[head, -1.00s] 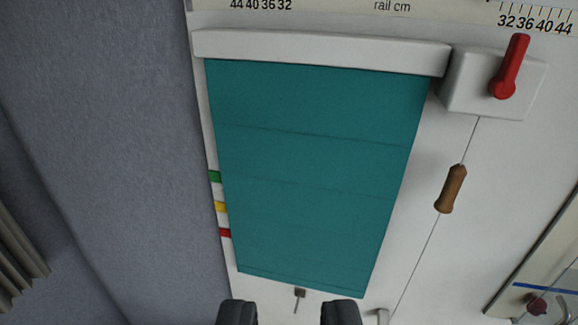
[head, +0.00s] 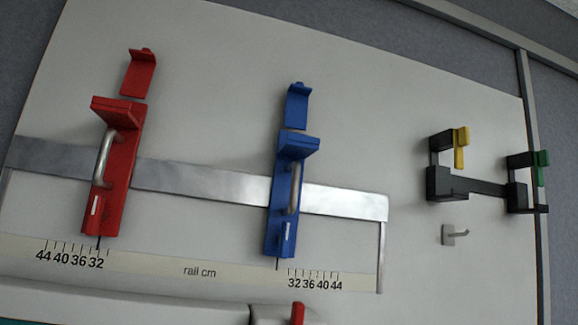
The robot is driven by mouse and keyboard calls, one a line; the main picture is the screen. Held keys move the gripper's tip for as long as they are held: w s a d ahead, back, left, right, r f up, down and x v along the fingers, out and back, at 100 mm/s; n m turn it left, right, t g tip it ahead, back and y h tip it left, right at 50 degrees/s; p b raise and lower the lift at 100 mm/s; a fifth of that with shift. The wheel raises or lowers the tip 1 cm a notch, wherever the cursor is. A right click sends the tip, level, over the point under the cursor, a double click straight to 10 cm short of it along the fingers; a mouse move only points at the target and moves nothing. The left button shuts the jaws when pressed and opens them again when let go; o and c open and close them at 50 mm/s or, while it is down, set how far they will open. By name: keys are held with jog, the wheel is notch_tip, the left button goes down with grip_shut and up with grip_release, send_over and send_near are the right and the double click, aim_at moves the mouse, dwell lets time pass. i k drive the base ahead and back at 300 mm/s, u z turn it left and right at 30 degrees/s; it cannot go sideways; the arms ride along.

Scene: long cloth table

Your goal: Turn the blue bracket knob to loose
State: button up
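The blue bracket (head: 281,225) is upright and slightly tilted on a flat metal rail (head: 230,183), near the rail's right end. It has a jutting blue ledge, a separate blue hooked piece (head: 297,107) above it, and a silver bar handle (head: 295,188) on its front. Its thin pointer line is just left of the 32 mark on the right scale. I cannot make out a distinct knob on it, nor whether it is loose or tight. My gripper is out of view.
A similar red bracket (head: 117,185) is on the rail at left. Black fittings with a yellow tab (head: 461,147) and a green tab (head: 541,168) are at right, above a small grey hook (head: 453,235). A red lever (head: 298,313) shows at the bottom edge.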

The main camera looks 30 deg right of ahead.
aim_at(284, 238)
jog(key=u, duration=1.6)
jog(key=k, duration=1.45)
jog(key=z, duration=1.05)
jog(key=i, duration=1)
jog(key=u, duration=0.05)
